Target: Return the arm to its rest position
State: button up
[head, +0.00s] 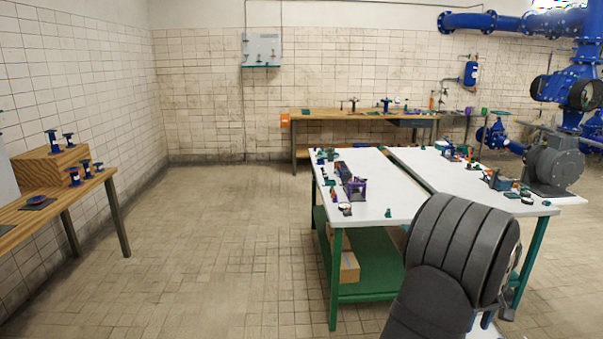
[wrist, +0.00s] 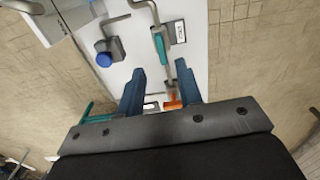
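My arm shows in the head view as a thick dark grey ribbed link (head: 462,245) at the lower right, in front of the near end of the white-topped tables. My gripper's fingers are hidden or too unclear to make out there. In the wrist view my gripper (wrist: 160,84) has two blue-grey fingers spread apart, with nothing visibly clamped between them. Beyond the fingers is a white surface (wrist: 135,65). On it are a dark part with a blue cap (wrist: 104,59) and a teal-handled bent metal tool (wrist: 161,48). An orange piece (wrist: 173,104) shows beyond the gap between the fingers.
Two white-topped tables (head: 385,205) with green legs carry several small fittings. A wooden bench (head: 75,195) stands left, another bench (head: 350,114) at the back wall. A grey motor and blue pipes (head: 553,165) are at right. The tiled floor (head: 220,230) left of centre is clear.

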notch_tip(320, 180, down, 8)
jog(key=shift+r, duration=0.25)
notch_tip(320, 180, up, 18)
jog(key=f, duration=0.1)
notch_tip(320, 180, down, 17)
jog(key=shift+f, duration=0.1)
jog(key=m, duration=0.3)
jog(key=shift+a, duration=0.1)
jog(key=shift+a+m, duration=0.15)
jog(key=shift+m, duration=2.35)
